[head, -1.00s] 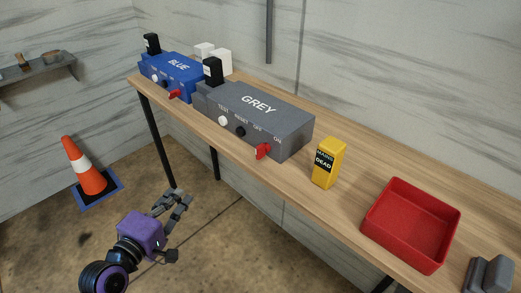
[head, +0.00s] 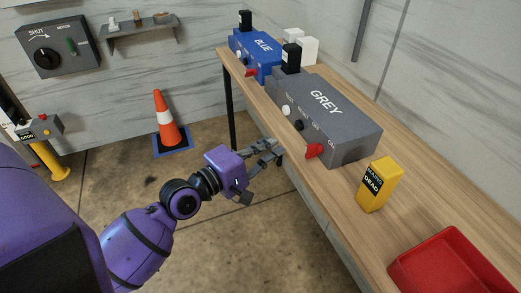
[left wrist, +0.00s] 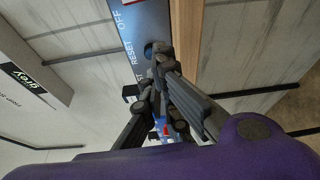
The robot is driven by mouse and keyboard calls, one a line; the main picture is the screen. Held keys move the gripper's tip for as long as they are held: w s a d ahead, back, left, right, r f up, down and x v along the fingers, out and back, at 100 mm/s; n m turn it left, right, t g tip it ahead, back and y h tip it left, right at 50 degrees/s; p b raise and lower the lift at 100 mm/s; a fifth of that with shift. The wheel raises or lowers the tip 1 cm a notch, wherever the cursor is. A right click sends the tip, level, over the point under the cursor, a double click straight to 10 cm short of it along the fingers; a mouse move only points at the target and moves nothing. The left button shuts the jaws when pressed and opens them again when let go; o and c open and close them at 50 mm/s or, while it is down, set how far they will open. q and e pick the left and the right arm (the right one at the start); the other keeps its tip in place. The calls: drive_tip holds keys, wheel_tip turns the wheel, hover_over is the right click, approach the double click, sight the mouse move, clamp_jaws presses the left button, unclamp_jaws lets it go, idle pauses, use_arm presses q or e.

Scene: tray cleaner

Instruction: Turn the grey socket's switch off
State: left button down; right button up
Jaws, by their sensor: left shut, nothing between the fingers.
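The grey socket (head: 352,130) sits on the wooden bench, with its labelled front facing me. My right gripper is out of view.
The blue socket (head: 258,55) stands farther back on the bench (head: 335,197). A yellow tester (head: 379,184) and a red tray (head: 455,270) lie to the right. An orange cone (head: 167,120) stands on the floor. Open floor lies before the bench.

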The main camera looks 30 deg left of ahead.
sight(289, 148)
use_arm(q)
drive_tip(key=x, duration=0.4)
drive_tip(key=shift+w+d+r+p, duration=0.1)
drive_tip(key=shift+w+d+p, duration=0.1)
drive_tip(key=shift+d+p, duration=0.25)
drive_tip(key=shift+s+d+r, duration=0.15)
drive_tip(key=shift+s+d, duration=0.85)
drive_tip(key=shift+d, duration=0.2)
drive_tip(key=shift+s+d, duration=0.1)
drive_tip(key=shift+d, duration=0.05)
